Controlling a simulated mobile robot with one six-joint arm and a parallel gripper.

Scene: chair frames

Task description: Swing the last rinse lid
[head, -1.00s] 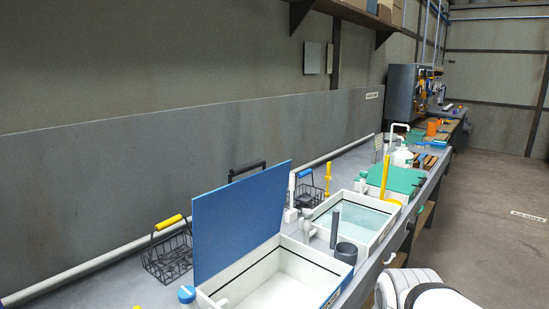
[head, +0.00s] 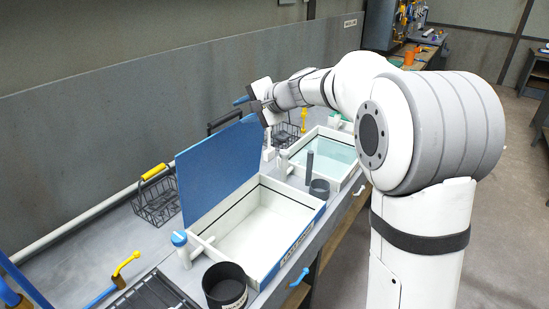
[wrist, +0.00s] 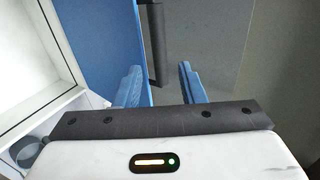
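A blue lid (head: 225,165) stands raised, near upright, at the back of a white open tank (head: 240,225); the tank's front label is too small to read. A black bar handle (head: 222,119) shows just past the lid's top edge. My gripper (head: 243,100) is above the lid's upper right corner. In the wrist view, my gripper (wrist: 158,87) is open, its two blue fingers apart. The dark handle (wrist: 157,40) appears between and beyond them, with a gap on each side. The lid (wrist: 105,40) lies to the left. I cannot tell the handle's depth between the fingers.
A second open tank (head: 325,155) with pale liquid stands farther right, with a dark cup (head: 319,189) between. A wire basket (head: 155,200) is left of the lid. A blue-capped bottle (head: 180,248) and black pot (head: 225,285) stand near front. A grey wall runs behind.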

